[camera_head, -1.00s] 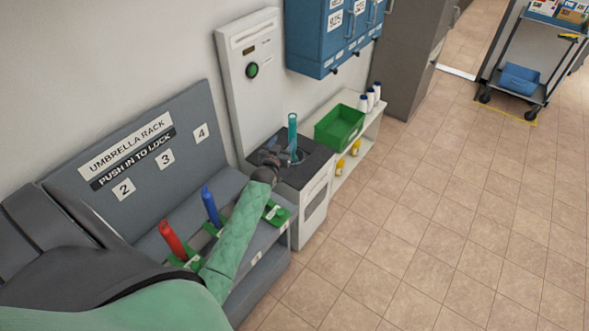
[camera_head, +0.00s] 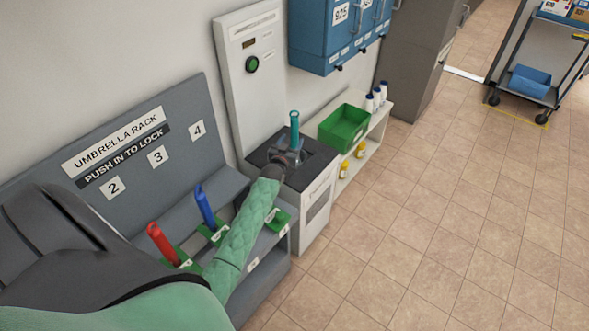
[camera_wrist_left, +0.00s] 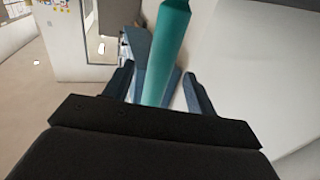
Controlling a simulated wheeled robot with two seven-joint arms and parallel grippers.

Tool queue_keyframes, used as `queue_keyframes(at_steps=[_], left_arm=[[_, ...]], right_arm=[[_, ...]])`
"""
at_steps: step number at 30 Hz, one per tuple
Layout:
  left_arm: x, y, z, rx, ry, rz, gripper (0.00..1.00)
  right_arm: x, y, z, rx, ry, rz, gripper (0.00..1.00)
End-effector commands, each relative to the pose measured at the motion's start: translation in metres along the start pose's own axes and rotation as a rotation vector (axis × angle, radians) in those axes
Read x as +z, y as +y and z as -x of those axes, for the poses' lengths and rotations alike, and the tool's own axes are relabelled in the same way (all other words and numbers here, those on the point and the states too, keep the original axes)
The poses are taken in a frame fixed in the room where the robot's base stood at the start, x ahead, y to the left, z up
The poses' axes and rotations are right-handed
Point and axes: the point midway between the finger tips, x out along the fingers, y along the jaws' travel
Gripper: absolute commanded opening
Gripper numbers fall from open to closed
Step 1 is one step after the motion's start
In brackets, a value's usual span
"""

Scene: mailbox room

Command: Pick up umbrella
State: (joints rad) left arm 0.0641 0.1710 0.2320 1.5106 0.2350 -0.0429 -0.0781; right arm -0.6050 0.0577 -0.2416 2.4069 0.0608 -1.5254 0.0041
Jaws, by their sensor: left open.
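A teal umbrella (camera_head: 294,130) stands upright in the dark top of a white cabinet (camera_head: 311,196) beside the umbrella rack. My left gripper (camera_head: 296,153) is at the umbrella's lower part, low over the dark top. In the left wrist view the teal umbrella (camera_wrist_left: 166,50) runs between the two open fingers of my left gripper (camera_wrist_left: 160,88). I cannot tell whether a finger touches it. The umbrella's lower end is hidden. A red umbrella (camera_head: 161,242) and a blue umbrella (camera_head: 205,206) stand in the rack's green holders. My right gripper is not in view.
The grey umbrella rack (camera_head: 70,145) stands at the left, under my arm. A white panel with a green button (camera_head: 252,65) rises behind the cabinet. A green bin (camera_head: 343,126) and bottles are on a shelf to the right. The tiled floor is clear.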

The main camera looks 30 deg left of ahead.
Motion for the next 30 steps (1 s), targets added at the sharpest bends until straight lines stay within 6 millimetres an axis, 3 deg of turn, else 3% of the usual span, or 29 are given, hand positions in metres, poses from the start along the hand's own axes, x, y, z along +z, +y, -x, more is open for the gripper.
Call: queue_keyframes(at_steps=[9, 19, 28, 30], left_arm=[[-0.001, -0.001, -0.038, 0.000, 0.001, -0.001, 0.56], [0.001, 0.000, -0.043, 0.000, 0.000, -0.001, 0.56], [0.001, 0.000, -0.043, 0.000, 0.000, -0.001, 0.00], [0.001, 0.000, -0.043, 0.000, 0.000, -0.001, 0.00]], right_arm=[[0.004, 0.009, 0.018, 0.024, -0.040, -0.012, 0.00], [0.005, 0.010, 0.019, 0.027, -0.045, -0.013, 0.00], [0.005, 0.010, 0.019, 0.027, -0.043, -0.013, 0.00], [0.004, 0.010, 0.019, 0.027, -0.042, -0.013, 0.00]])
